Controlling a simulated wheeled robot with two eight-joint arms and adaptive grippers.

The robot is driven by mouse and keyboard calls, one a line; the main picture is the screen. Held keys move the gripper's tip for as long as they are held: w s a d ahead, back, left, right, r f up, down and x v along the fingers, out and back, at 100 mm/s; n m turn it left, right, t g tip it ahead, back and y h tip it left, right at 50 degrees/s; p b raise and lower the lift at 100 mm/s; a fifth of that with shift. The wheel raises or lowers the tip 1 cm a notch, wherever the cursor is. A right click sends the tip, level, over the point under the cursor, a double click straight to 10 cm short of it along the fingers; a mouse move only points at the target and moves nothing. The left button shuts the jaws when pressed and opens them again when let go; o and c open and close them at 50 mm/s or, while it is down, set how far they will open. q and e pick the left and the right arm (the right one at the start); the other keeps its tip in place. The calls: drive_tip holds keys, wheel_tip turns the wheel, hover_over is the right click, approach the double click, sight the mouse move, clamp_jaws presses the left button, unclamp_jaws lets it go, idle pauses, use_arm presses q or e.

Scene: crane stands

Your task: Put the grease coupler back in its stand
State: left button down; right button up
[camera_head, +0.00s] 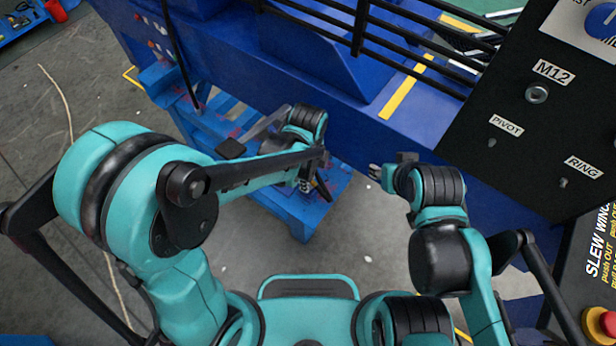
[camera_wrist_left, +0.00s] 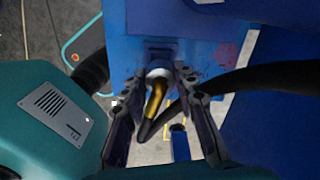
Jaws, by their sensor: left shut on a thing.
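The grease coupler (camera_wrist_left: 156,88) shows in the left wrist view as a pale round collar with a brass-yellow bent part. A black hose (camera_wrist_left: 262,76) curves away from it to the right. My left gripper (camera_wrist_left: 162,104) is shut on the coupler, one finger on each side. In the head view the left gripper (camera_head: 308,180) is over a blue stand (camera_head: 292,208), and the coupler is mostly hidden there. Behind the coupler in the wrist view is a blue surface (camera_wrist_left: 195,57) with a dark fitting; I cannot tell whether they touch. My right gripper (camera_head: 381,176) is away from the stand, its fingers too small to judge.
The blue crane body (camera_head: 300,60) with black rails stands behind the stand. A black panel (camera_head: 525,125) labelled M12, PIVOT and RING is at the right, with a red button (camera_head: 607,323) below it. Grey floor (camera_head: 60,110) is open at the left.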

use_arm(q)
drive_tip(key=shift+f, duration=0.15)
drive_tip(key=shift+f+b, duration=1.15)
drive_tip(key=c, duration=1.1)
unclamp_jaws()
drive_tip(key=shift+r, duration=0.1)
drive_tip(key=shift+r+p, duration=2.05)
drive_tip(key=shift+r, duration=0.5)
